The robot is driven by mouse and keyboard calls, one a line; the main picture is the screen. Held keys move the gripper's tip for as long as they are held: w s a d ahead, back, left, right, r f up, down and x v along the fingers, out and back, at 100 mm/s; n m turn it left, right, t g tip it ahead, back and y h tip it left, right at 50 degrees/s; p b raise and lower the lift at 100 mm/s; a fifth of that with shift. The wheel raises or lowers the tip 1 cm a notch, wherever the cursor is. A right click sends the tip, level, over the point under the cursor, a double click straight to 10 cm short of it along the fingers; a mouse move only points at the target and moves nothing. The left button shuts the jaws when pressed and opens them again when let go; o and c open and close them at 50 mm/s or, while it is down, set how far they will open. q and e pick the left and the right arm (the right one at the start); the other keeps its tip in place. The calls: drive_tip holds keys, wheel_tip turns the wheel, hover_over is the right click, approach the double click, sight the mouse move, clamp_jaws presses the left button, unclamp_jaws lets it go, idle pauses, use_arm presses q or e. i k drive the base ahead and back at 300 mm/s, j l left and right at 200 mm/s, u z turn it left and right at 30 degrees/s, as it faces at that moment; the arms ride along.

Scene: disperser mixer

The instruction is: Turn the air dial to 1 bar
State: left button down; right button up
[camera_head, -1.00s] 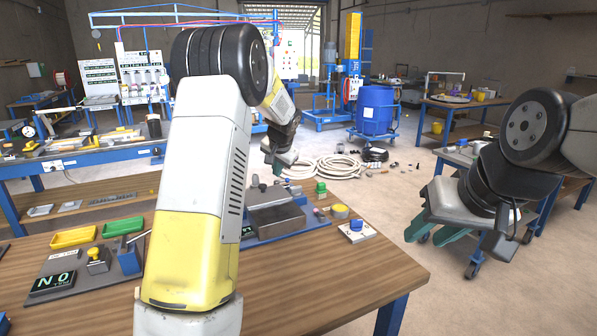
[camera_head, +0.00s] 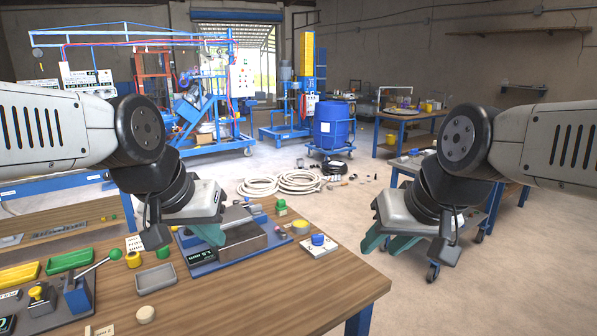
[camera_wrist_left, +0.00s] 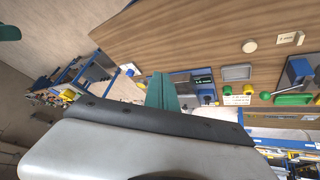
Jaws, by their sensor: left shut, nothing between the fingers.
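A blue round knob on a white square plate (camera_head: 318,241), which looks like the air dial, sits near the right edge of the wooden table. Its scale is too small to read. It also shows in the left wrist view (camera_wrist_left: 128,69). My left gripper (camera_head: 213,236), with teal fingers, is shut and empty. It is in front of the grey block device, left of the dial and apart from it. Its closed fingers show in the left wrist view (camera_wrist_left: 160,82). My right gripper (camera_head: 388,245) is open and empty, right of the dial, off the table's edge.
A grey block device on a blue base (camera_head: 246,240) stands between my left gripper and the dial. A grey tray (camera_head: 155,279) and a lever unit (camera_head: 78,293) lie left. The table's front right is clear.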

sight(317, 240)
drive_tip(key=i+l+u, duration=0.15)
drive_tip(key=u, duration=0.3)
drive_tip(key=i+l+u, duration=0.1)
drive_tip(key=l+u, duration=0.15)
drive_tip(key=u, duration=0.2)
